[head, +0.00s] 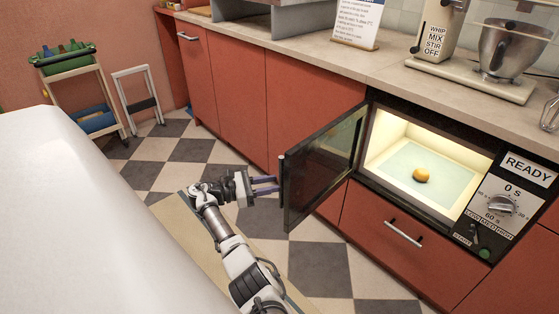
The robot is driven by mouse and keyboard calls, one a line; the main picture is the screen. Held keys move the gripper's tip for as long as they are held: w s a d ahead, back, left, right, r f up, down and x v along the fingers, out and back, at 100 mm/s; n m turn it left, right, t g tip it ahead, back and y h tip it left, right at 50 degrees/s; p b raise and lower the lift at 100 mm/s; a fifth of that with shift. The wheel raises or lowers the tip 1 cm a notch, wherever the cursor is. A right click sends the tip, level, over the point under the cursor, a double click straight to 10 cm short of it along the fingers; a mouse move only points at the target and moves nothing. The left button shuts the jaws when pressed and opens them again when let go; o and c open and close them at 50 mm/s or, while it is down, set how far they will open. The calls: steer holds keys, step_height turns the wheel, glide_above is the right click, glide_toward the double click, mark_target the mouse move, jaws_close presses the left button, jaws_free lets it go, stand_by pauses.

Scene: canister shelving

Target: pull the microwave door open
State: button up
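The microwave (478,157) is built into the red cabinets at the right, with its lit inside showing. Its dark glass door (318,170) stands wide open, swung out to the left of the opening. A yellow round thing (421,175) lies on the pale floor inside. My gripper (277,184) is at the outer left edge of the door, its fingers pointing right toward it. The fingers look apart, with a gap between them. I cannot tell whether a fingertip touches the door edge. The microwave's panel shows READY, a dial (502,205) and a small green button (484,254).
A mixer (507,48) and a sign (358,22) stand on the counter (400,68) above. A drawer handle (403,234) sticks out below the microwave. A trolley (84,88) and a step stool (139,98) stand at the back left. Checkered floor (185,150) is clear behind my gripper.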

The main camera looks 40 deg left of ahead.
steer(key=b+v, duration=0.2)
steer(key=v, duration=0.8)
